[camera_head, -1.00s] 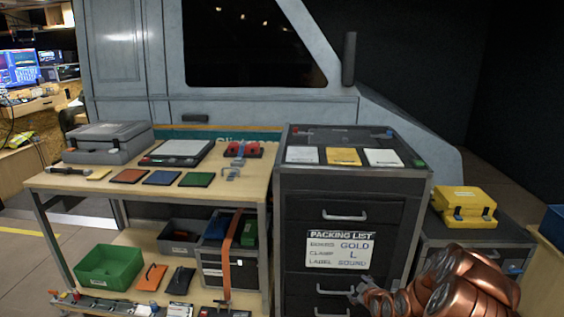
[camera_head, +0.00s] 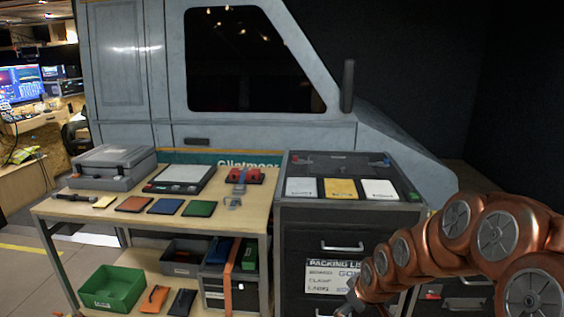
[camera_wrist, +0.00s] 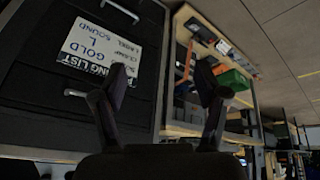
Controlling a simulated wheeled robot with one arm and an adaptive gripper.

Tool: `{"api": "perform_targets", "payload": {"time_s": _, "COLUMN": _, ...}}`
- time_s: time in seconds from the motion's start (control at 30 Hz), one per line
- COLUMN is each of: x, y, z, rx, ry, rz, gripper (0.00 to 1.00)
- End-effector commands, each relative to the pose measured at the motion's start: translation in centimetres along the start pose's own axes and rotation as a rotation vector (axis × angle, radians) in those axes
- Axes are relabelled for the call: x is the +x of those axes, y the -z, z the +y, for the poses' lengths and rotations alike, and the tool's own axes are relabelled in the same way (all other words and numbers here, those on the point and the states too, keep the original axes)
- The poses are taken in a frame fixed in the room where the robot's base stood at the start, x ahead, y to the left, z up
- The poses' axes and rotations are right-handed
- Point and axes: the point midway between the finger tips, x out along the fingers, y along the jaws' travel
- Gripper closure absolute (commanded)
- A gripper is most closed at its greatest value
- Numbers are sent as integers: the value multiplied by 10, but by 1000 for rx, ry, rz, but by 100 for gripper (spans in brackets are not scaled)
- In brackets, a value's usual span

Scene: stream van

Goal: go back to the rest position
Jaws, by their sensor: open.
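My copper-coloured arm enters the head view from the right and reaches down toward the front of the dark drawer cabinet (camera_head: 300,234). My gripper's end is small and mostly hidden at the arm's tip in that view. In the wrist view my gripper (camera_wrist: 166,90) is open, its two dark fingers apart with nothing between them. The packing list sign (camera_wrist: 98,50) on the cabinet front shows behind and left of the fingers. In the head view my arm covers the right part of this sign (camera_head: 325,276).
A wooden workbench (camera_head: 100,208) stands left of the cabinet, with a grey case (camera_head: 112,167), coloured cards and a red clamp-like item (camera_head: 245,175) on top. A green bin (camera_head: 112,287) sits on its lower shelf. Open floor (camera_head: 25,265) lies at far left.

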Motion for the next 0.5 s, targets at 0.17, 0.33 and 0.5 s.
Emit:
{"api": "perform_targets", "payload": {"time_s": 0.17, "x": -68, "y": -18, "z": -24, "rx": 73, "ry": 16, "rz": -97, "gripper": 27}}
{"api": "perform_targets", "payload": {"time_s": 0.33, "x": -124, "y": -45, "z": -49, "rx": 157, "ry": 27, "rz": -200, "gripper": 27}}
{"api": "perform_targets", "payload": {"time_s": 0.5, "x": -179, "y": -77, "z": -76, "rx": 253, "ry": 32, "rz": -303, "gripper": 27}}
